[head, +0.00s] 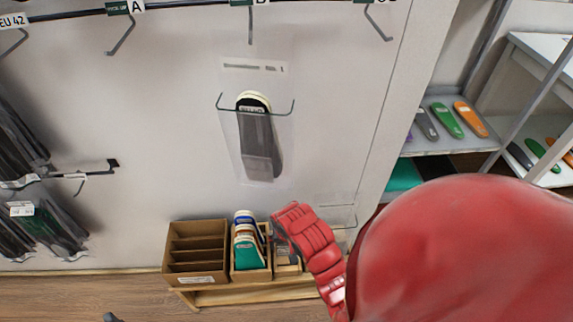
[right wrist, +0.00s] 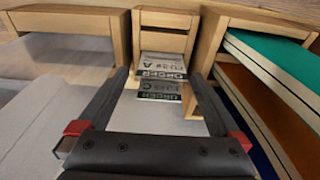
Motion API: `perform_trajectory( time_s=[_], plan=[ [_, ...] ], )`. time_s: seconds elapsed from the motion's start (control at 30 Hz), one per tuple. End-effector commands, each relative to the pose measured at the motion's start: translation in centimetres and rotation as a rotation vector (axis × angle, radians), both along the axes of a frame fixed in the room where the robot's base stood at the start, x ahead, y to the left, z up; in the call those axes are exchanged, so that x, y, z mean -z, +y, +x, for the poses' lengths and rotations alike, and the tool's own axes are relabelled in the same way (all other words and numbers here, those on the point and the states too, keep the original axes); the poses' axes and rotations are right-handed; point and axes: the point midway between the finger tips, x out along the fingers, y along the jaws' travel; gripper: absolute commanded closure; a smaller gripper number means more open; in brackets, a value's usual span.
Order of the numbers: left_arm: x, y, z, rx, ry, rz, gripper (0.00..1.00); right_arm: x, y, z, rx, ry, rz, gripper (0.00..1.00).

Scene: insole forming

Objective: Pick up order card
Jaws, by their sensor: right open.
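My right gripper (head: 280,242) is low at the wall, over the right end of the row of wooden boxes. In the right wrist view its two dark fingers (right wrist: 164,110) are apart, with nothing clamped between them. A white order card (right wrist: 162,66) with dark printed bands stands in a narrow wooden holder (right wrist: 163,19). Another printed card face (right wrist: 160,91) shows just in front of it, between the fingers. I cannot tell whether the fingers touch the cards. In the head view the gripper and red arm largely hide the cards.
A wooden box with empty slots (head: 196,240) stands left of a box of coloured insoles (head: 247,250). Above, a black insole (head: 258,135) hangs in a clear wall pocket. Hooks line the wall. A shelf with coloured insoles (head: 446,120) is at right.

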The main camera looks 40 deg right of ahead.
Motion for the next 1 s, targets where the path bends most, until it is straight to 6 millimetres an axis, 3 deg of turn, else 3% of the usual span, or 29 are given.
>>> perform_trajectory(
  time_s=[0.23, 0.5, 0.9, 1.0],
  plan=[
    [0.8, 0.0, 0.0, 0.0, 0.0, 0.0, 0.13, 3.9, 0.2, 0.2, -0.002, 0.003, 0.001, 0.0],
    [0.8, 0.0, 0.0, 0.0, 0.0, 0.0, 0.13, 4.6, 0.0, 0.2, 0.0, 0.004, 0.0, 0.0],
    [0.9, 0.0, 0.0, 0.0, 0.0, 0.0, 0.13, 4.7, -0.1, 0.1, 0.003, 0.008, -0.002, 0.75],
    [0.9, 0.0, 0.0, 0.0, 0.0, 0.0, 0.13, 4.7, -0.1, 0.1, 0.003, 0.008, -0.002, 0.75]
  ],
)
